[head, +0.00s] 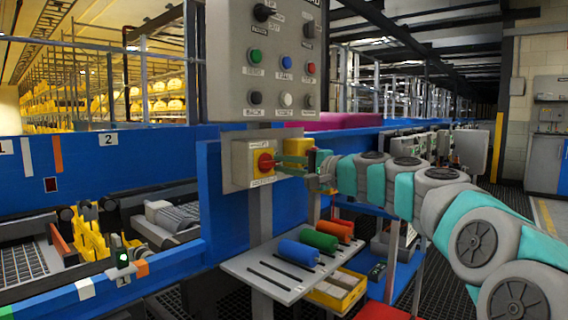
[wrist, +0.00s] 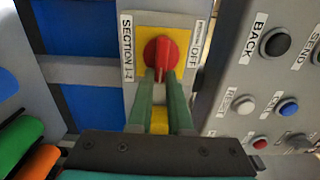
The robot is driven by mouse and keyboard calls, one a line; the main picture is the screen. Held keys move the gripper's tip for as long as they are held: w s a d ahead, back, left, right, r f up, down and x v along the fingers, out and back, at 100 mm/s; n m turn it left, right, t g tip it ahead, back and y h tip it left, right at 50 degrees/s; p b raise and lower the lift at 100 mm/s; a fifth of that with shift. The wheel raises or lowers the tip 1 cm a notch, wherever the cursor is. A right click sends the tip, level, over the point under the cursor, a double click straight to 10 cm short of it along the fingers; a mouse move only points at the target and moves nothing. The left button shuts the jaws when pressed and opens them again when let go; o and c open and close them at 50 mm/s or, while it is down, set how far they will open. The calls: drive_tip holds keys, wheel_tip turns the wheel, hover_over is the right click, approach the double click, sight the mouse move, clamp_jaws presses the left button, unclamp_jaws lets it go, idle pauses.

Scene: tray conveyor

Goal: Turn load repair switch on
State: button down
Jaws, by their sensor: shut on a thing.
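The red rotary knob (head: 265,162) sits on a yellow plate on the front of a grey switch box (head: 238,165). My gripper (head: 282,165) reaches in from the right and is shut on the knob's grip. In the wrist view the green fingers of my gripper (wrist: 161,84) stand on either side of it. The fingers partly hide the knob. I cannot read a "load repair" label.
A grey button panel (head: 228,65) hangs just above the switch box. A shelf (head: 250,268) below carries blue, green and red-orange rolls. A yellow bin (head: 337,290) stands under it. The blue conveyor frame (head: 165,155) runs behind the switch.

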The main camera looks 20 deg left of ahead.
drive_tip(key=c, duration=0.8)
unclamp_jaws()
drive_tip(key=shift+c, duration=0.2)
drive_tip(key=shift+d, duration=0.1)
drive_tip(key=v, duration=0.7)
drive_tip(key=shift+d+b, duration=0.3)
drive_tip(key=shift+b, duration=0.15)
drive_tip(key=shift+s+f, duration=0.1)
drive_tip(key=shift+s, duration=0.1)
